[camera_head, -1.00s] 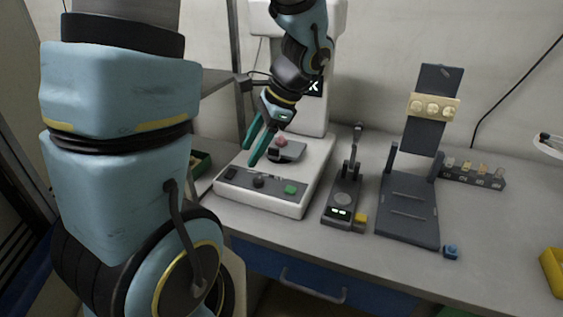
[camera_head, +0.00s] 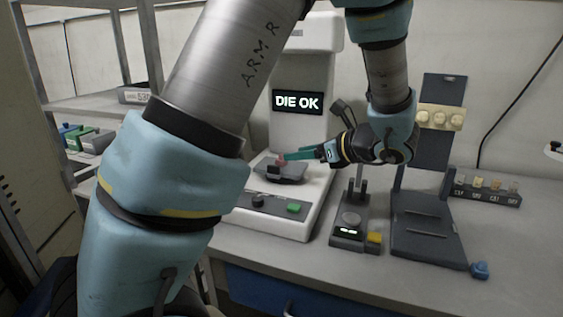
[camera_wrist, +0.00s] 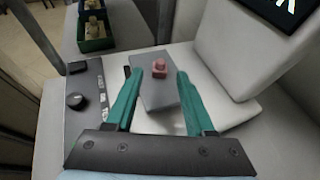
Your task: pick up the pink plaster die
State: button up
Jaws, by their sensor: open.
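The pink plaster die (camera_head: 282,161) sits on the dark grey plate (camera_head: 292,174) of a white machine. In the wrist view the die (camera_wrist: 160,69) is a small pink block with a raised top, near the plate's far end. My gripper (camera_head: 290,156) reaches in from the right at about the die's level, its teal fingers partly covering the die in the head view. In the wrist view my gripper (camera_wrist: 158,75) is open, with the die between the fingertips and a gap on each side. I cannot tell the exact height between fingers and die.
The machine's screen (camera_head: 297,102) reads "DIE OK". A small dark device (camera_head: 352,222) with a yellow button and a grey stand (camera_head: 428,226) are to the right. A green bin (camera_wrist: 95,32) with pieces is at top left in the wrist view. Shelves stand at the left.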

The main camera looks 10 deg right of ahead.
aim_at(285, 167)
jog(key=shift+p+x, duration=0.35)
jog(key=shift+x, duration=2.35)
grip_shut()
